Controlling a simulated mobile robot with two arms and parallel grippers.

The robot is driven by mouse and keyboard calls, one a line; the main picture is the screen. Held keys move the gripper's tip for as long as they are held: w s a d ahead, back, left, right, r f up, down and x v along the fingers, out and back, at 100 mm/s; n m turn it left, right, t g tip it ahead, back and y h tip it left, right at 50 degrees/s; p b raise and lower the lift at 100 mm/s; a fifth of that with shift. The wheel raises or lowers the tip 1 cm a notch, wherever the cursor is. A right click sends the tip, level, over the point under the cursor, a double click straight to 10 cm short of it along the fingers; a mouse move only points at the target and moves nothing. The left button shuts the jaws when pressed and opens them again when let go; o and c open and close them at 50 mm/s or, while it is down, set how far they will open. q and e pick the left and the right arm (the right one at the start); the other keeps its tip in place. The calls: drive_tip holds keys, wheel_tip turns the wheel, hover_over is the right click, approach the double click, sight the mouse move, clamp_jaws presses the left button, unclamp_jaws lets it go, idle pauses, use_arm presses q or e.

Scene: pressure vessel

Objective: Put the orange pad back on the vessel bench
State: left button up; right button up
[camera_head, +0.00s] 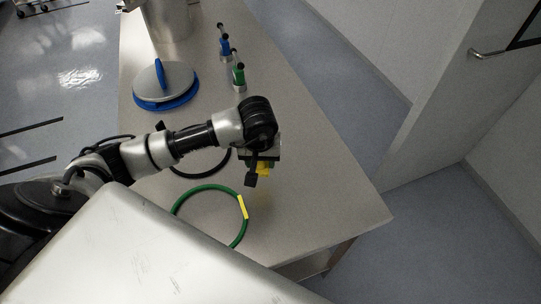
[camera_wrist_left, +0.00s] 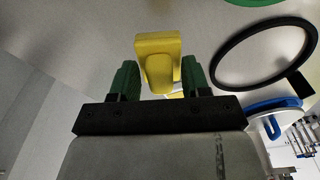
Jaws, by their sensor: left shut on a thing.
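The orange pad (camera_head: 264,168), which looks yellow here, is at the end of my left arm over the steel vessel bench (camera_head: 310,190). My left gripper (camera_head: 257,172) points down near the bench's right side. In the left wrist view, the pad (camera_wrist_left: 158,62) sits between the two green fingers of the left gripper (camera_wrist_left: 160,80), which is shut on it. I cannot tell whether the pad touches the bench top. My right gripper is not in view.
A green ring (camera_head: 205,187) with a yellow tag and a black ring (camera_wrist_left: 262,50) lie near the gripper. Farther back are a blue-rimmed lid (camera_head: 150,84), a steel vessel (camera_head: 170,18), and blue (camera_head: 224,47) and green (camera_head: 239,76) fittings. Bench room is clear to the right.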

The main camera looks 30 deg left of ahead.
use_arm(q)
drive_tip(key=w+f, duration=0.1)
drive_tip(key=w, duration=0.1)
drive_tip(key=w+f, duration=0.1)
drive_tip(key=w, duration=0.1)
drive_tip(key=w+f, duration=0.1)
drive_tip(key=w, duration=0.1)
drive_tip(key=shift+a+f+p, duration=0.25)
drive_tip(key=shift+f+p, duration=0.1)
drive_tip(key=shift+p, duration=0.05)
wheel_tip(320, 180, down, 3)
drive_tip(key=shift+f+p, duration=0.1)
drive_tip(key=shift+p, duration=0.45)
drive_tip(key=shift+f, duration=0.3)
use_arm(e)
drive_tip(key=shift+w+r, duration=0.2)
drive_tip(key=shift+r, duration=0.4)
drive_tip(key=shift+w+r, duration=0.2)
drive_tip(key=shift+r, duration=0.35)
use_arm(q)
drive_tip(key=shift+f, duration=0.1)
drive_tip(key=shift+f, duration=0.1)
drive_tip(key=o, duration=0.8)
drive_tip(key=shift+o, duration=0.2)
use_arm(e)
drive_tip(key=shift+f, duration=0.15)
